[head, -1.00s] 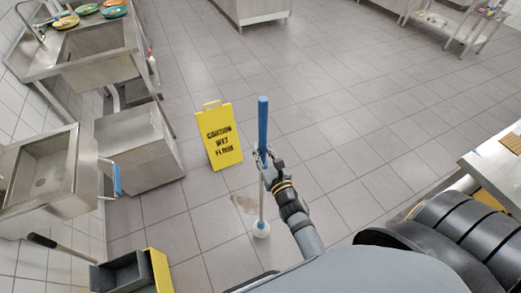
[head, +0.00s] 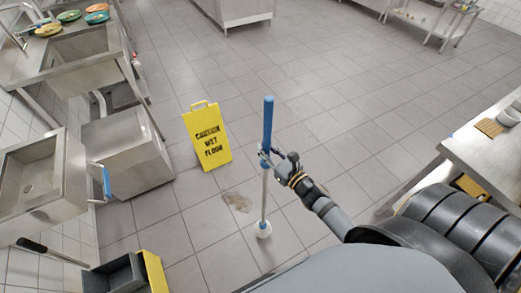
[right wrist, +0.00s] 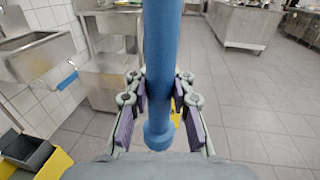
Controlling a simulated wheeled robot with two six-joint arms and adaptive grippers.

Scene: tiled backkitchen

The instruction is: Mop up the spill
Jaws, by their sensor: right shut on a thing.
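My right gripper (head: 270,156) is shut on the blue upper grip of the mop (head: 264,190), which it holds nearly upright. In the right wrist view the blue grip (right wrist: 161,60) runs between the two fingers (right wrist: 160,97). The spill lies clear of the mop head, in front of the yellow caution sign. My left gripper is not in view.
The yellow wet-floor sign (head: 208,137) stands just beyond the spill. Steel sinks (head: 40,182) and a steel cabinet (head: 126,150) line the left. A yellow and grey bucket (head: 125,275) is at lower left. A steel table (head: 488,150) stands at right. Tiles beyond are open.

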